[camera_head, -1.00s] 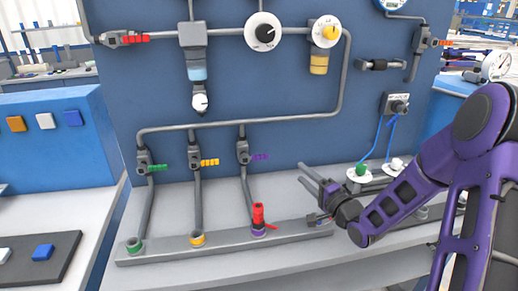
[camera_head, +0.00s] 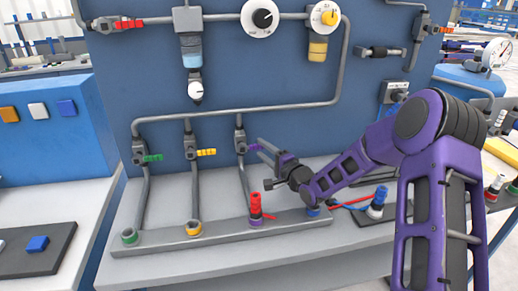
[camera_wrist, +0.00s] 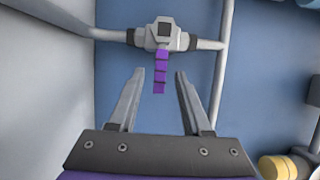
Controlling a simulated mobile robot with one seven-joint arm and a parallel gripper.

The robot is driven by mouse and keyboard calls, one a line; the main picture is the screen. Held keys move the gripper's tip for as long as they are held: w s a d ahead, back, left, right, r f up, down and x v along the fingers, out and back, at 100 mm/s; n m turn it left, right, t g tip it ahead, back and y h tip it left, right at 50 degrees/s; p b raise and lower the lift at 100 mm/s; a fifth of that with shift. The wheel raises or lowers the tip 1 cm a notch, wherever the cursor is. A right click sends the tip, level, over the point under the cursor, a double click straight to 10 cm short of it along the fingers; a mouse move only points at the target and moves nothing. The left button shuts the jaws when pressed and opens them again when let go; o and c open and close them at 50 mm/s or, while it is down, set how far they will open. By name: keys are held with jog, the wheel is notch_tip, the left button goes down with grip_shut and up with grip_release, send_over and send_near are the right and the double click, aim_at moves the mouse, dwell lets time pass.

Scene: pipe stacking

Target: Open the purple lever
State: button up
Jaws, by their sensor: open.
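The purple lever (camera_head: 254,147) sits on a grey valve (camera_head: 240,145) on the right-hand one of three vertical pipes, and it points to the right. In the wrist view the purple lever (camera_wrist: 160,72) reaches from its valve (camera_wrist: 163,35) toward my gripper, just beyond the fingertips and between their lines. My gripper (camera_head: 262,150) is open and empty, its fingertips close to the lever. In the wrist view the two fingers of my gripper (camera_wrist: 159,75) are spread apart, with the lever's free end near the gap between the tips.
A green lever (camera_head: 153,157) and a yellow lever (camera_head: 206,152) sit on the pipes to the left. A red-topped plug (camera_head: 255,204) stands on the base rail below. A horizontal pipe (camera_head: 230,116) runs above the valves. The blue panel is close behind.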

jog(key=shift+x, duration=1.4)
jog(key=shift+d, duration=0.1)
grip_shut()
